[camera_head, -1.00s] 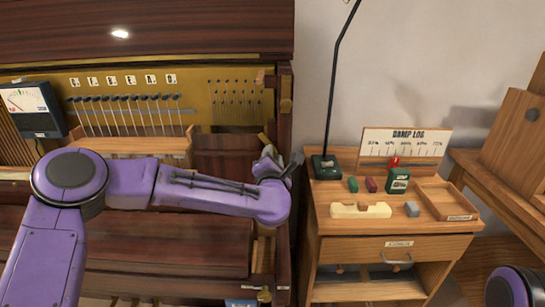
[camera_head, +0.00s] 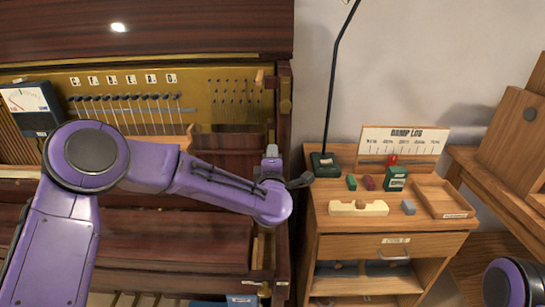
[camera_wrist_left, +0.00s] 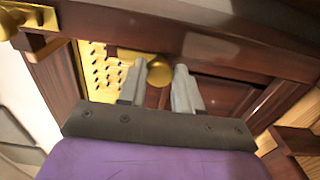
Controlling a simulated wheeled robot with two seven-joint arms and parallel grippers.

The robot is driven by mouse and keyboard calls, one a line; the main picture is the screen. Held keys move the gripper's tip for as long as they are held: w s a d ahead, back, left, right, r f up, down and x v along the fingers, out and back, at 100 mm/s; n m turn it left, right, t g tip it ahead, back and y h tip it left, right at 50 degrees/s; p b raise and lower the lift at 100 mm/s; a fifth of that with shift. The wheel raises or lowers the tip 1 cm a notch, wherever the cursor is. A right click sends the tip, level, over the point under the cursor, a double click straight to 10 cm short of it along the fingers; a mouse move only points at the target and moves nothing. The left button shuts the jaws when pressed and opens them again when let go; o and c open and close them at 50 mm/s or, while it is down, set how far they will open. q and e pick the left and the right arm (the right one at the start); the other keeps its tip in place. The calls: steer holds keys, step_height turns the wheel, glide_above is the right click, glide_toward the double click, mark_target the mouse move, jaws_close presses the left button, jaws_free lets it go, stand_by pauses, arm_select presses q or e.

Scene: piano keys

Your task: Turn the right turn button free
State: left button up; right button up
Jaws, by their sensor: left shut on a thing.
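In the left wrist view, the brass turn button (camera_wrist_left: 158,69) has a round knob between the two fingers of my left gripper (camera_wrist_left: 165,84). A flat brass bar extends from the knob to the left. My left gripper is shut on this button. In the head view, my left gripper (camera_head: 272,158) is at the right end of the piano's opening, beside the dark right post. The button is hidden there behind my gripper and wrist. My right gripper is out of view; only a purple part of my right arm shows at the lower right.
The piano's dark right post (camera_head: 284,180) stands close to my left gripper. A gauge (camera_head: 30,108) sits at the far left. The wooden cabinet (camera_head: 350,247) to the right carries a lamp base (camera_head: 325,165), small blocks and an open tray (camera_head: 443,198).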

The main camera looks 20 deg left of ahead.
arm_select(q)
steer(key=shift+f, duration=0.1)
stand_by(0.4)
steer(key=o, duration=1)
steer(key=shift+d, duration=0.1)
steer(key=shift+o, duration=0.2)
steer(key=b+v, duration=0.2)
steer(key=v, duration=0.8)
steer(key=shift+s, duration=0.3)
